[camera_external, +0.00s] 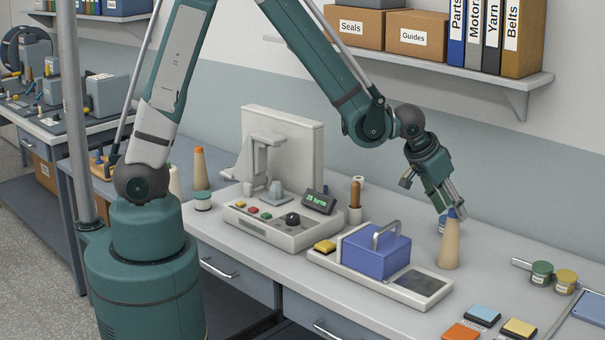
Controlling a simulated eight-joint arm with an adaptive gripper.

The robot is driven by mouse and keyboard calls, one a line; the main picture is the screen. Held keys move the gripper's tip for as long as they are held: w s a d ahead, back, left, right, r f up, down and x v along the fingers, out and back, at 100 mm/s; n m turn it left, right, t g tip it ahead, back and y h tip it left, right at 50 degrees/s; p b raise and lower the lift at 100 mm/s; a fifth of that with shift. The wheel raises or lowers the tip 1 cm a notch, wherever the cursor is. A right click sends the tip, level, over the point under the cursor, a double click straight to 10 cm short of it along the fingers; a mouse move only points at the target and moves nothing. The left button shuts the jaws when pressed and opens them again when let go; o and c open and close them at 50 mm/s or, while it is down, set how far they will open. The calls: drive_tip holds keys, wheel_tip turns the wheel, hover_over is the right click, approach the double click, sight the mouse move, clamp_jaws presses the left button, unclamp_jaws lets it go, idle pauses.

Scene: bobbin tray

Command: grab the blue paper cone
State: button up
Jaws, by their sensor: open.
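A tan paper cone with a blue tip (450,245) stands upright on the bench, right of the blue box. My gripper (452,207) points down at the cone's top, with its fingers at the blue tip. The fingers are open; I cannot tell whether they touch the cone. Part of the tip is hidden by the fingers.
A blue handled box (376,252) sits on a pale scale-like tray (405,290) close left of the cone. An orange-tipped cone (200,170) stands far left.

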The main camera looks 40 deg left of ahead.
sight(455, 214)
drive_tip(key=shift+f, duration=0.2)
idle(0.3)
drive_tip(key=shift+x, duration=1.25)
drive_tip(key=shift+w+f, duration=0.1)
drive_tip(key=shift+x, duration=2.45)
drive_tip(key=c, duration=1.1)
